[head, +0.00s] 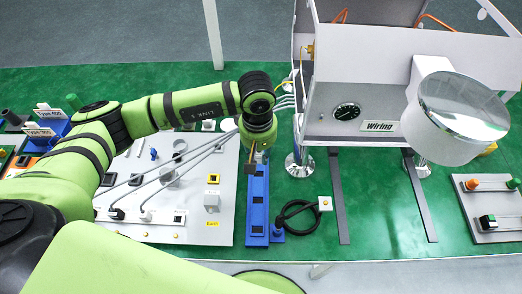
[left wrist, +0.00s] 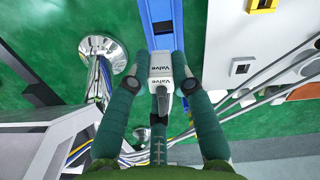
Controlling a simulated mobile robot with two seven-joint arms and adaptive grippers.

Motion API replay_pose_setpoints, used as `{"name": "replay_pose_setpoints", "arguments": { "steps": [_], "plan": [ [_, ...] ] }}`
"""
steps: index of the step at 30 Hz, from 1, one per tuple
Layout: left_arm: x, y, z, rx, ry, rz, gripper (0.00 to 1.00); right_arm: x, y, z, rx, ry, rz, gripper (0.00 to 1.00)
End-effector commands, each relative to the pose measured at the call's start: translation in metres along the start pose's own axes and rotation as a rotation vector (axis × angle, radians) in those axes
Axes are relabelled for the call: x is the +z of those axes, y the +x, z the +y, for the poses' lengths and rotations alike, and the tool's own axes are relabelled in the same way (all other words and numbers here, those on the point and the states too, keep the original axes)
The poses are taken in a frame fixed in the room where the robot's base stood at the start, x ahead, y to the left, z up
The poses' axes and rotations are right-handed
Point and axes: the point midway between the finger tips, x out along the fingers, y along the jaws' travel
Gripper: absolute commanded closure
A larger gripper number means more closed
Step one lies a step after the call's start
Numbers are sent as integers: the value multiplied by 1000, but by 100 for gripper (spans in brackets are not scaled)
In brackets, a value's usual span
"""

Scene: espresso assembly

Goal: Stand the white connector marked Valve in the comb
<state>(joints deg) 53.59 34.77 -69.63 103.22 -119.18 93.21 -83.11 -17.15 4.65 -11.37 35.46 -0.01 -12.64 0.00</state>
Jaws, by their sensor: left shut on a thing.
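The white connector marked Valve (left wrist: 161,63) is held between the two green fingers of my left gripper (left wrist: 160,72), in the middle of the left wrist view. In the head view my left gripper (head: 256,154) is at the upper end of the long blue comb (head: 257,190). The comb has dark slots along it and also shows beyond the connector in the left wrist view (left wrist: 161,18). The connector is over the comb; I cannot tell if it touches it. My right gripper is not in view.
The white machine body with a gauge (head: 347,111) and a Wiring label (head: 380,126) stands right of the comb. A pale board (head: 190,190) with grey cables lies to its left. A coiled black cable (head: 295,214) lies at right. Green mat is bare between the machine's dark rails.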

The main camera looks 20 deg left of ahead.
Motion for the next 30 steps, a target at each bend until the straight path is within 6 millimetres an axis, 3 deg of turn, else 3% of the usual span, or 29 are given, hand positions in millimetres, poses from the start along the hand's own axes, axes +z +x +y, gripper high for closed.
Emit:
{"name": "replay_pose_setpoints", "arguments": {
  "steps": [7,30],
  "plan": [
    [0,9,0,0,3,-1,100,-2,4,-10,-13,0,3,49],
    [1,54,-1,1,4,-2,100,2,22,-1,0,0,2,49]
  ]
}}
